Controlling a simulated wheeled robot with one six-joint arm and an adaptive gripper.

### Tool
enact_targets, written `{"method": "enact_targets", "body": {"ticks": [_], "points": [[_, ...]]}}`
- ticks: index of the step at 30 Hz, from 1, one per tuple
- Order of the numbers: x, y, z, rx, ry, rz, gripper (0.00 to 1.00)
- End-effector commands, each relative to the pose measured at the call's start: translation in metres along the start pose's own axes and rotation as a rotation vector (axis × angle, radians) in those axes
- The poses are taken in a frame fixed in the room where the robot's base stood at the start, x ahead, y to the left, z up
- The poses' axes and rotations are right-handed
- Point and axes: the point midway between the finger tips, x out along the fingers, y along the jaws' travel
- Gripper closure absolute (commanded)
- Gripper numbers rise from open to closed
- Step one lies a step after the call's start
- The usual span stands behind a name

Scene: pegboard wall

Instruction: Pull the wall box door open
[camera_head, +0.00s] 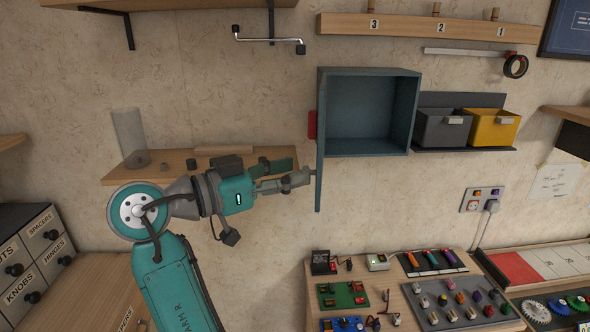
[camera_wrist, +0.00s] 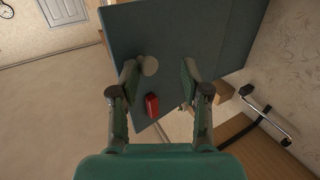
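The teal wall box (camera_head: 412,112) hangs on the wall, and its empty inside shows. Its door (camera_head: 319,185) stands swung out on the left side, seen nearly edge-on. In the wrist view the door (camera_wrist: 185,35) is a broad dark panel, with a pale round knob (camera_wrist: 150,66) and a red block (camera_wrist: 152,105) on it. The red block also shows in the head view (camera_head: 312,124). My gripper (camera_head: 303,178) is at the outer face of the door, low down. In the wrist view its fingers (camera_wrist: 159,72) are apart, and the knob shows between them, nearer the left finger. Contact cannot be told.
A wooden shelf (camera_head: 180,165) with a clear cylinder (camera_head: 129,135) lies behind my arm. Grey (camera_head: 440,128) and yellow (camera_head: 492,128) bins stand right of the box. A bench (camera_head: 400,300) with several small parts lies below. The wall under the box is clear.

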Motion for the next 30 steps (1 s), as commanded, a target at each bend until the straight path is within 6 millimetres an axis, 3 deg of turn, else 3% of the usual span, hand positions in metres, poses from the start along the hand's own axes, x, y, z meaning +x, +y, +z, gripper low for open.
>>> {"method": "enact_targets", "body": {"ticks": [9, 15, 21, 30], "points": [[-0.064, 0.0, -0.001, 0.0, 0.002, -0.002, 0.53], [-0.092, 0.0, -0.001, 0.001, 0.002, -0.001, 0.53], [-0.104, 0.001, -0.001, 0.002, 0.001, 0.002, 0.53], [-0.105, 0.001, -0.001, 0.001, 0.002, 0.002, 0.53]]}}
